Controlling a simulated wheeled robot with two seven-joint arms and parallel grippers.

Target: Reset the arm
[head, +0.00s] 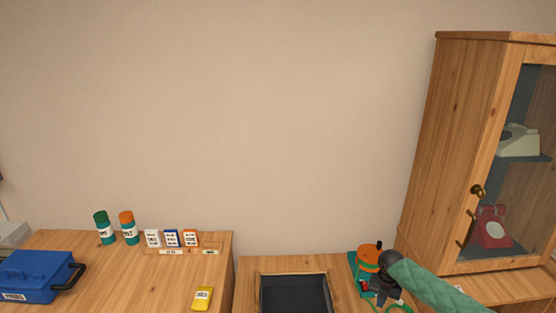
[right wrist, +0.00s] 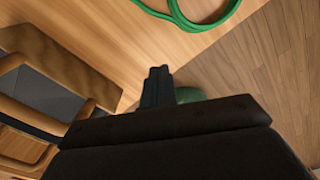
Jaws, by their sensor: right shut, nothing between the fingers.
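My right arm comes in from the right in a green quilted sleeve in the head view. My right gripper (head: 382,294) is low over the right part of the table, just in front of an orange and teal phone (head: 368,259). The gripper hides part of the phone, and I cannot tell if they touch. In the right wrist view the fingers (right wrist: 157,80) are together and empty, with a green rounded thing (right wrist: 190,95) partly hidden behind them. A green cord (right wrist: 190,22) loops on the wood beyond. My left gripper is not in view.
A black tray (head: 293,275) with a wooden frame is left of the phone. A glass-doored cabinet (head: 455,130) at right holds a cream phone (head: 518,141) and a red phone (head: 492,228). A blue box (head: 35,275), canisters and small cartons stand on the left counter.

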